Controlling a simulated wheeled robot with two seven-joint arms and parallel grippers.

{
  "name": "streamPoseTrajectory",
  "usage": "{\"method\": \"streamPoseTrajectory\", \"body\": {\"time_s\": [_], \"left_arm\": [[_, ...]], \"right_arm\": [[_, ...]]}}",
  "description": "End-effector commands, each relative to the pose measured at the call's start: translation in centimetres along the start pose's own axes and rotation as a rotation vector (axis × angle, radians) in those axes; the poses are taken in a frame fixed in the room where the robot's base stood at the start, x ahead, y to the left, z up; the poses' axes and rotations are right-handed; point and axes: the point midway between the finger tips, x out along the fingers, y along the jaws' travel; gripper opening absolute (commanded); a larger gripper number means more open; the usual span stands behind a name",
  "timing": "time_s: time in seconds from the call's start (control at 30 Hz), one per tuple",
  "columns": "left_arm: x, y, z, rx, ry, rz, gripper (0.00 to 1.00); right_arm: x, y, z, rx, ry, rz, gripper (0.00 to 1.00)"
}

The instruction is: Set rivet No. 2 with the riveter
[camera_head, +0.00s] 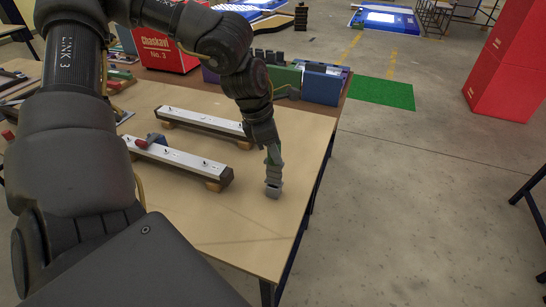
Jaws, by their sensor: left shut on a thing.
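A near white-topped bar (183,159) and a far white-topped bar (203,120) lie on wooden blocks on the table, with small dark rivets standing along their tops. I cannot read any rivet numbers. My left gripper (273,187) points down at the right side of the table, to the right of the near bar and apart from it. It is shut on a green-and-grey thing (271,157), mostly hidden by the hand; I cannot tell whether it is the riveter. A small red-and-blue thing (147,143) is at the left part of the near bar. My right gripper is out of view.
The wooden table (245,225) is bare at its front right. Blue and green boxes (322,84) and a red box (168,50) stand along its back. Tools lie at its left. A red cabinet (512,65) stands on the floor at the right.

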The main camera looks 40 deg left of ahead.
Motion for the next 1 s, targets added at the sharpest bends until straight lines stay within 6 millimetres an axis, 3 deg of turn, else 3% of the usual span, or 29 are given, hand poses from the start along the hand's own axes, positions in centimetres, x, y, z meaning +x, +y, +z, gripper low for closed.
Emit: {"method": "streamPoseTrajectory", "body": {"time_s": [0.03,0.07,0.3,0.57,1.0], "left_arm": [[0.0,0.0,0.0,0.000,0.000,0.000,0.00],[0.0,0.0,0.1,0.000,-0.001,0.001,0.29],[0.0,0.0,0.0,0.000,-0.001,0.000,0.00],[-0.4,0.0,0.1,0.000,-0.002,0.001,0.00],[-3.3,0.0,1.1,0.001,-0.001,0.001,0.00]], "right_arm": [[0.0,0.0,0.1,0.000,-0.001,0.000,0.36],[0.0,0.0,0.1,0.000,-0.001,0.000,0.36],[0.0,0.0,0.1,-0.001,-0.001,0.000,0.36],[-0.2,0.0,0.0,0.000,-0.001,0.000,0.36],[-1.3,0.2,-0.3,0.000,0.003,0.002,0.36]]}}
